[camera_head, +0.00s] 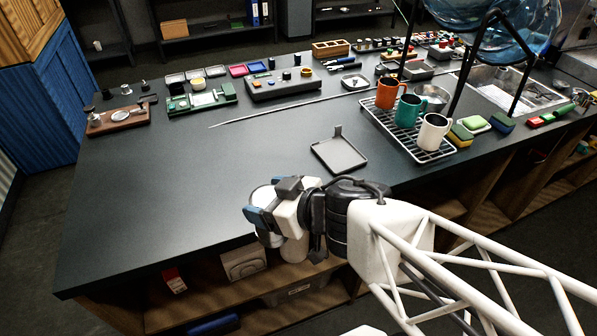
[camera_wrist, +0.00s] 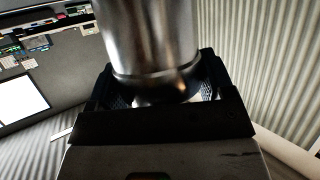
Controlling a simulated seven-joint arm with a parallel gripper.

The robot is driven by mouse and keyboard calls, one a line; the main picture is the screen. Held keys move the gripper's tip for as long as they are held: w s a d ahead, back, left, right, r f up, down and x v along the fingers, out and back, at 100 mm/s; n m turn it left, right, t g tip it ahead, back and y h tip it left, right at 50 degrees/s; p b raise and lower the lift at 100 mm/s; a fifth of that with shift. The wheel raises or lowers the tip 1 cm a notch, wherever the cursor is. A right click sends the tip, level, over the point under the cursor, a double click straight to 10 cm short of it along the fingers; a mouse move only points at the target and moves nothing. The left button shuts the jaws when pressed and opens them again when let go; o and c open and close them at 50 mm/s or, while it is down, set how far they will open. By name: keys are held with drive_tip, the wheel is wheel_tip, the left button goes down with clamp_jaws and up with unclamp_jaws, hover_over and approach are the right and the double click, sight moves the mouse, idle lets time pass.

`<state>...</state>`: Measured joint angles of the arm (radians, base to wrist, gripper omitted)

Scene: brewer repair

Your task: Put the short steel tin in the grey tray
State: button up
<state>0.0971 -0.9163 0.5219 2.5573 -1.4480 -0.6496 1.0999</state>
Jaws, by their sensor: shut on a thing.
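The grey tray (camera_head: 338,154) lies flat and empty on the dark counter, with a small upright tab at its back edge. My gripper (camera_head: 262,216) is at the counter's front edge, in front and to the left of the tray and apart from it. In the wrist view, my gripper (camera_wrist: 168,98) is shut on a shiny steel tin (camera_wrist: 150,38), whose top is cut off by the picture edge. In the head view the steel tin (camera_head: 264,195) shows only partly, largely hidden by the jaws.
A wire rack (camera_head: 412,141) with orange, teal and white mugs stands right of the tray. Parts trays and a grey device (camera_head: 283,86) lie at the back. The left of the counter (camera_head: 150,190) is clear. Open shelves (camera_head: 240,290) lie below its front edge.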

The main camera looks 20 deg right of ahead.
drive_tip(key=shift+w+d+r, duration=0.2)
drive_tip(key=shift+w, duration=0.2)
drive_tip(key=shift+w+d+r, duration=0.15)
drive_tip(key=shift+w, duration=0.2)
drive_tip(key=w+d+r+n+y, duration=0.1)
drive_tip(key=w+d, duration=0.9)
drive_tip(key=d, duration=0.3)
drive_tip(key=w+d+r+n+g+y, duration=0.1)
drive_tip(key=w+d+r, duration=0.1)
drive_tip(key=w+d, duration=0.8)
drive_tip(key=shift+d, duration=1.4)
drive_tip(key=shift+f+g, duration=0.3)
drive_tip(key=shift+f, duration=1.65)
drive_tip(key=shift+f, duration=2)
